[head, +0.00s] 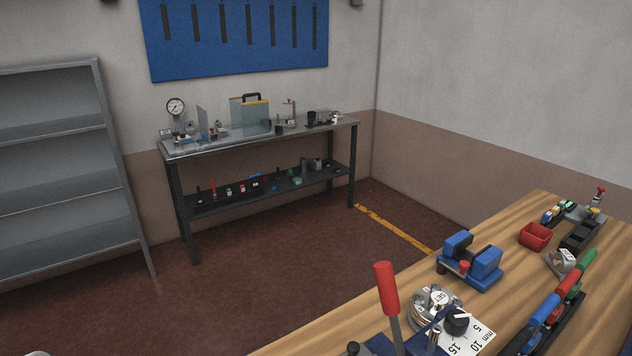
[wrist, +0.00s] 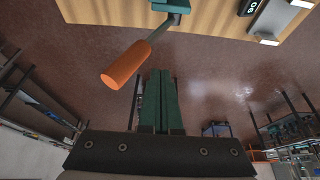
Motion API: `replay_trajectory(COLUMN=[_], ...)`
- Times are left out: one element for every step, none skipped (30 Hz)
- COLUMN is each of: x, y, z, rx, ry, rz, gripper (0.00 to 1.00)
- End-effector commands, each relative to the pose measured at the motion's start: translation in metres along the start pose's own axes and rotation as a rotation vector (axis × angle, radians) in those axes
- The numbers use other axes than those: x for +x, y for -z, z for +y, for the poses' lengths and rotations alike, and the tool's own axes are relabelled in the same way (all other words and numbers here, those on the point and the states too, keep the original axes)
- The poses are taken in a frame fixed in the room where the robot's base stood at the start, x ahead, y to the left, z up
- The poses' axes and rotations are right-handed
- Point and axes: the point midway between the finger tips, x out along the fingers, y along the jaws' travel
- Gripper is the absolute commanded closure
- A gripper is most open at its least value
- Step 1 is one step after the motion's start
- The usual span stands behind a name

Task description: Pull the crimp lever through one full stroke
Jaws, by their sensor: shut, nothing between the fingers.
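In the wrist view a lever with an orange grip (wrist: 128,64) and a dark shaft comes out of a teal mount (wrist: 172,5) at the edge of a wooden bench. My gripper (wrist: 160,74) has its two dark green fingers together with nothing between them. The grip shows just left of and above the fingertips; I cannot tell whether they touch. In the head view a lever with a red grip (head: 386,288) stands nearly upright at the near bench edge. I cannot tell whether it is the same lever. My gripper is not visible in the head view.
The wooden bench (head: 400,290) also holds a dial device (head: 458,322), a blue fixture (head: 470,262), a red bin (head: 535,236) and colored-handled tools (head: 567,284). A metal side table (head: 262,145) and grey shelves (head: 60,160) stand beyond open floor.

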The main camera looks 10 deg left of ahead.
Motion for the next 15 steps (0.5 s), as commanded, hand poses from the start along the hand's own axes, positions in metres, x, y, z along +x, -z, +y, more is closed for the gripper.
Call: replay_trajectory(x=[0.004,0.006,0.008,0.01,0.011,0.011,0.012,0.012,0.012,0.012,0.012,0.013,0.013,0.013,0.014], y=[-0.002,-0.003,-0.004,-0.004,-0.004,-0.005,-0.005,-0.005,-0.005,-0.005,-0.005,-0.005,-0.005,-0.006,-0.006], z=[0.0,0.0,0.0,0.0,0.0,0.0,0.0,0.0,0.001,0.001,0.002,0.004,0.005,0.007,0.009], rx=[0.0,0.0,0.001,0.001,0.0,0.0,0.0,0.0,0.0,0.0,0.0,0.001,0.001,0.001,0.002], ry=[0.002,0.001,0.002,0.001,0.0,0.0,0.0,0.0,-0.001,-0.001,-0.001,-0.001,0.0,0.0,0.0], rz=[-0.002,-0.002,-0.001,0.0,0.0,0.0,0.0,0.0,0.0,0.0,0.0,0.0,0.0,-0.001,-0.001], gripper=[1.0,1.0,1.0,1.0,1.0,1.0,1.0,1.0,1.0,1.0,1.0,1.0,1.0,1.0,1.0])
